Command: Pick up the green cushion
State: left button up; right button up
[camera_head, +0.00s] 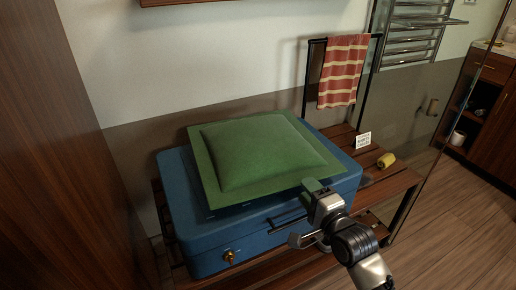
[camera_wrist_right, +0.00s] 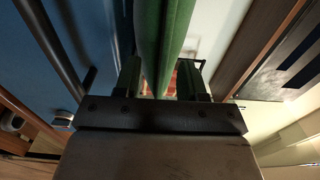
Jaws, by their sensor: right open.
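The green cushion (camera_head: 262,152) lies flat on top of a blue case (camera_head: 205,240), with its flat border reaching close to the case's front edge. My right gripper (camera_head: 308,212) is at the cushion's front right corner, with its fingers open. In the right wrist view the cushion's edge (camera_wrist_right: 162,40) shows as a green band running between the two fingers of the right gripper (camera_wrist_right: 160,78). I cannot tell whether either finger touches it. My left gripper is not in view.
The case stands on a slatted wooden bench (camera_head: 395,183). A small white sign (camera_head: 363,140) and a yellow object (camera_head: 386,160) sit on the bench's right end. A red striped towel (camera_head: 342,70) hangs on a black rail behind. The floor at right is clear.

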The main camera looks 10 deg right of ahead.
aim_at(299, 176)
jog(key=x, duration=0.2)
jog(key=b+x, duration=0.1)
jog(key=x, duration=0.2)
jog(key=shift+w+d+r, duration=0.15)
jog(key=shift+r, duration=0.05)
jog(key=shift+r, duration=0.1)
grip_shut()
